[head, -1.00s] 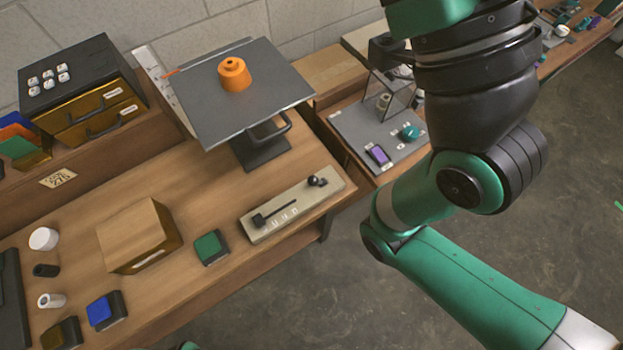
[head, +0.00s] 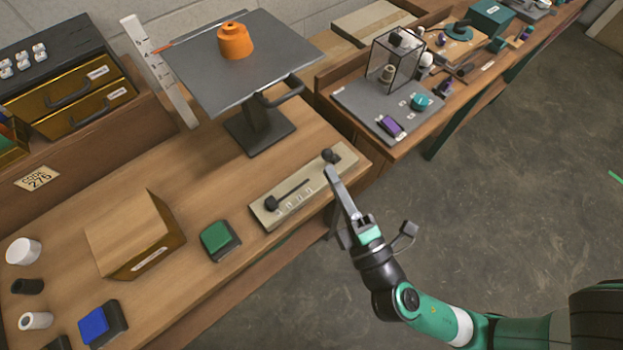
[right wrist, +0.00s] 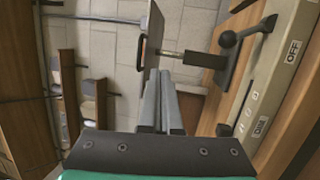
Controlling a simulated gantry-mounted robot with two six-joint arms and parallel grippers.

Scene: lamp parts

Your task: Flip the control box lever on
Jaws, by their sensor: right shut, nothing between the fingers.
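The control box (head: 318,190) is a long beige panel at the front edge of the wooden table. A black lever with a round knob (head: 330,155) stands at its far right end. A black slider handle (head: 271,203) sits at the left end of a dark slot. In the right wrist view the panel (right wrist: 284,78) runs along the right, with an OFF label near the ball-ended lever (right wrist: 228,42). My right gripper (head: 329,170) is shut and empty, its tips close to the knob in the head view; I cannot tell whether they touch. In the wrist view the fingers (right wrist: 163,78) are left of the lever.
A dark stand (head: 262,128) carries a tilted grey plate (head: 200,70) with an orange part (head: 235,41) behind the panel. A green button block (head: 218,240) and a wooden box (head: 135,235) lie left. Open floor is at right.

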